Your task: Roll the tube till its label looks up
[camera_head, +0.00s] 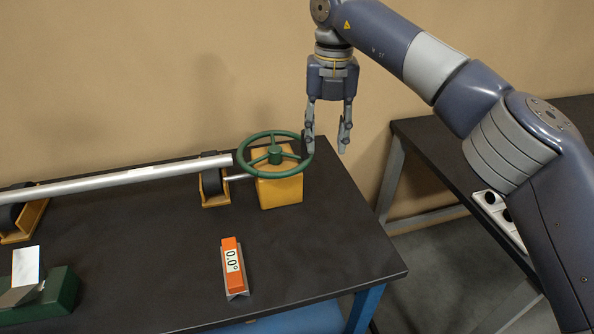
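A long silver tube (90,184) lies along the back left of the black table, across black rollers in yellow stands. A paler strip (150,171) shows on its upper side; I cannot tell if it is the label or a reflection. A green handwheel (275,155) stands on a yellow box (281,192) just past the tube's right end. My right gripper (326,148) points down at the wheel's right rim with its fingers apart and nothing seen between them. Its left finger overlaps the rim in the view; I cannot tell if they touch. My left gripper is out of view.
An orange gauge (232,264) reading 0.0° sits in a grey holder on the front of the table (330,240). A green block (52,296) with a pale card stands at the front left. A second dark table (433,140) is at the right.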

